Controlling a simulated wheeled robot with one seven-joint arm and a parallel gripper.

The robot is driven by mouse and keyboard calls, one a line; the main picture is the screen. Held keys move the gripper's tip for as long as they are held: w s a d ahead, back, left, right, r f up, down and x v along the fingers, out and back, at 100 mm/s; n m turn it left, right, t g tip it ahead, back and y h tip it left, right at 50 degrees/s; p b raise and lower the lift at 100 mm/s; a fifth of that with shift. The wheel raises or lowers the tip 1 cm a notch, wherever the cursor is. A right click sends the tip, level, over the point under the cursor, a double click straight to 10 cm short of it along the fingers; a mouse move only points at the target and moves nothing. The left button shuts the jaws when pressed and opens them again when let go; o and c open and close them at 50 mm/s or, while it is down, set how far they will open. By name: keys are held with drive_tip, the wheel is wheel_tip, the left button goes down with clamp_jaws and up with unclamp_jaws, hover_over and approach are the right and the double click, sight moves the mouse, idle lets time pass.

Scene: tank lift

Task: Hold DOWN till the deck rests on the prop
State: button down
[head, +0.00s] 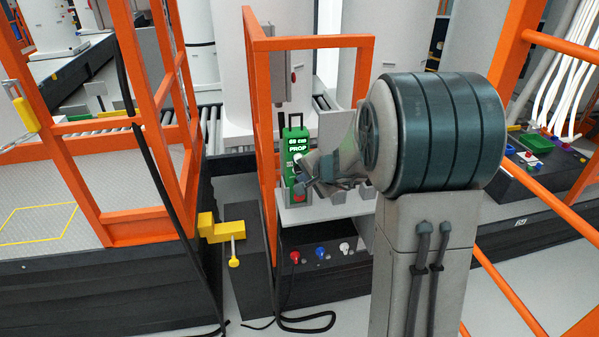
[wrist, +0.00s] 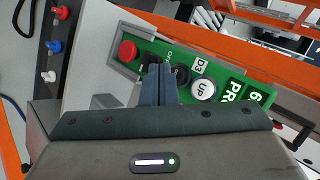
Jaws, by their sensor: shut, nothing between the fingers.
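The green control pendant (head: 293,155) stands in the grey holder behind the orange post; its lit display (head: 297,143) shows a mm figure and PROP. In the wrist view the pendant (wrist: 140,33) has a red button (wrist: 128,50), a white UP button (wrist: 203,89) and black parts between them. My gripper (wrist: 158,70) is shut and empty, its tips at the black part between red and UP. The tips cover the button and part of its label; I cannot tell whether it is pressed. In the head view my gripper (head: 301,186) is at the pendant's lower face.
A grey deck (head: 60,190) with orange rails (head: 150,110) is at the left. A yellow bracket (head: 220,228) sits at its corner; I cannot tell whether it is the prop. Red, blue and white knobs (head: 321,252) are below the pendant. A black cable hangs at the left.

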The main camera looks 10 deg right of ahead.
drive_tip(key=shift+w, duration=0.1)
drive_tip(key=shift+w, duration=0.35)
drive_tip(key=shift+w, duration=0.5)
idle(2.2)
drive_tip(key=shift+s+b, duration=0.1)
drive_tip(key=shift+b, duration=0.25)
drive_tip(key=shift+s+b, duration=0.5)
drive_tip(key=shift+s, duration=0.35)
drive_tip(key=s+b, duration=0.2)
drive_tip(key=s, duration=0.3)
